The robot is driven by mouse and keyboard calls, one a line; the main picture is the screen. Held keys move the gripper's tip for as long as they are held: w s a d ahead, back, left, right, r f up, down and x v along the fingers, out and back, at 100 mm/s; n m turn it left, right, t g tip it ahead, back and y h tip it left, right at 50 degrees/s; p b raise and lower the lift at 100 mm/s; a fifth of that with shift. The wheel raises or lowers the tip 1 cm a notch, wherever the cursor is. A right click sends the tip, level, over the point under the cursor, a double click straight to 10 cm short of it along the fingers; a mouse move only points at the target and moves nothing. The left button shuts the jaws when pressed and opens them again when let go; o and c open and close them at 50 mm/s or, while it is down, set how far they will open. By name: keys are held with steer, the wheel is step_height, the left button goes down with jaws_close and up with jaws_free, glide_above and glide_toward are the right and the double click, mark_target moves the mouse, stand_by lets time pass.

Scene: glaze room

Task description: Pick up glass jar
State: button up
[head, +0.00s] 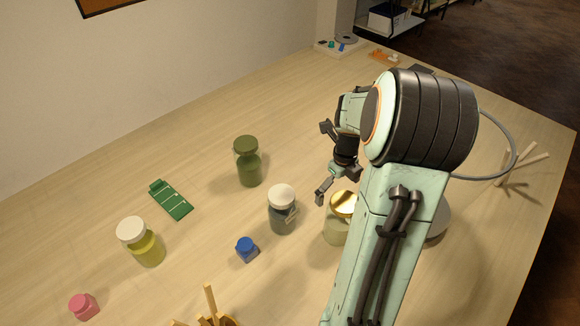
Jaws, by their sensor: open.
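Several lidded glass jars stand upright on the wooden table (90,190); which one the task means cannot be told. One jar has a dark green lid and green contents (248,168). A jar with a white lid and grey-blue contents (281,212) stands nearer the middle. A jar with a white lid and yellow contents (143,245) is at the left. A gold-lidded jar (336,228) is partly hidden by my arm. My gripper (323,162) is open and empty, its fingers spread toward the left, right of the green-lidded jar and apart from it in the picture.
A green flat piece (171,200), a small blue bottle (246,249) and a pink one (84,306) lie among the jars. A wooden peg stand (211,312) is at the front edge. A grey round thing (440,222) is partly behind my arm. The back left table is clear.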

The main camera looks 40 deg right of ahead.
mark_target(340, 220)
steer(key=shift+s+d+f+m, duration=0.15)
steer(key=shift+s+d, duration=0.1)
steer(key=shift+s, duration=0.15)
steer(key=shift+s+d+f+m, duration=0.15)
steer(key=shift+s+d, duration=0.05)
steer(key=shift+s, duration=0.2)
steer(key=shift+s+d+f, duration=0.1)
steer(key=shift+s+f, duration=0.05)
steer(key=shift+f, duration=0.2)
step_height(340, 220, down, 6)
steer(key=shift+r, duration=0.1)
steer(key=c, duration=1.1)
